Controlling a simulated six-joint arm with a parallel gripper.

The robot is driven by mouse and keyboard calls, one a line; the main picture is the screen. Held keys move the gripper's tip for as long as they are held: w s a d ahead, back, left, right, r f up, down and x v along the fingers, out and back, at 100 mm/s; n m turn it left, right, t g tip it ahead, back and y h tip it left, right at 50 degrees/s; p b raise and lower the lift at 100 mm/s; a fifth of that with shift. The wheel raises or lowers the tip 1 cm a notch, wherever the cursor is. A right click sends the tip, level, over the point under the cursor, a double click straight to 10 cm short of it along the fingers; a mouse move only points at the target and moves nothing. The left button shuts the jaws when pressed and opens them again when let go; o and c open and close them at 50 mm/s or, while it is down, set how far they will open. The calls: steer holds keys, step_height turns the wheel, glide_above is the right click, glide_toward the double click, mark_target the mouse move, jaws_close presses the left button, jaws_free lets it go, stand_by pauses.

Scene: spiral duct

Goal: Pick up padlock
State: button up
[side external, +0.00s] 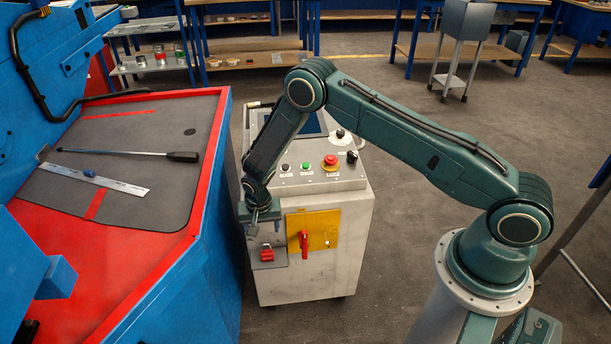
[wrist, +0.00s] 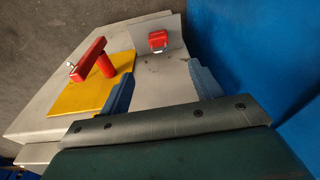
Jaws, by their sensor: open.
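A small red padlock (side external: 267,254) sits on a grey plate at the front left of the control cabinet. In the wrist view the padlock (wrist: 158,40) shows its red body with a metal part at its lower edge. It lies ahead of the fingertips, within the gap between the fingers. My gripper (side external: 264,229) is above the padlock in the side view, pointing down. In the wrist view my gripper (wrist: 162,70) is open, with two blue-grey fingers apart and nothing between them. The two do not appear to touch.
A yellow plate (side external: 325,230) with a red handle (side external: 304,243) is right of the padlock, near one finger in the wrist view. The blue machine (side external: 213,225) stands close on the left. Buttons and a red stop knob (side external: 331,162) top the cabinet (side external: 310,280).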

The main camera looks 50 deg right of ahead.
steer(key=shift+f, duration=0.3)
steer(key=shift+f, duration=0.1)
glide_above(267, 252)
steer(key=shift+s+a+f, duration=0.1)
steer(key=shift+a+f, duration=0.05)
steer(key=shift+f, duration=1.2)
steer(key=shift+s+a+f, duration=0.1)
steer(key=shift+f, duration=1.3)
steer(key=shift+a+f, duration=0.15)
steer(key=shift+f, duration=1.2)
steer(key=shift+w+d+f, duration=0.1)
steer(key=shift+d+f, duration=0.1)
steer(key=shift+f, duration=1.1)
steer(key=shift+w+d+f, duration=0.1)
steer(key=shift+d+f, duration=0.1)
steer(key=shift+f, duration=1.05)
steer(key=c, duration=1.2)
steer(key=shift+r, duration=0.2)
